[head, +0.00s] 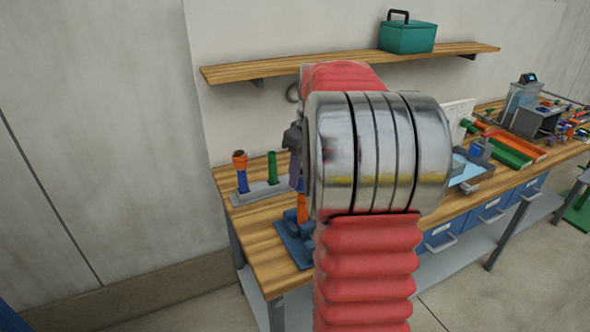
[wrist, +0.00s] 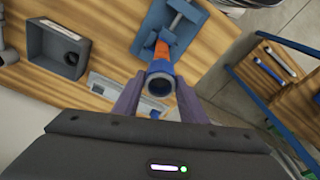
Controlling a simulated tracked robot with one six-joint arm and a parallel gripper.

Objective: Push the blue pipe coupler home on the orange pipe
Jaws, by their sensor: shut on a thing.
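The blue pipe coupler (wrist: 160,76) is between the two purple-grey fingers of my gripper (wrist: 160,84), which is shut on it, in the wrist view. The coupler's open round end faces the camera. The orange pipe (wrist: 162,51) shows just beyond the coupler, roughly in line with it, and stands in a blue clamp stand (wrist: 170,22). In the head view the orange pipe (head: 302,208) rises upright from the stand (head: 293,243). My arm hides the coupler and most of my gripper there. How far the coupler sits over the pipe cannot be told.
A grey rack (head: 260,192) on the wooden bench holds a blue piece with an orange top (head: 240,172) and a green piece (head: 272,168). A shelf (head: 350,66) with a green box (head: 408,37) is above. A dark grey box (wrist: 58,48) stands near the stand.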

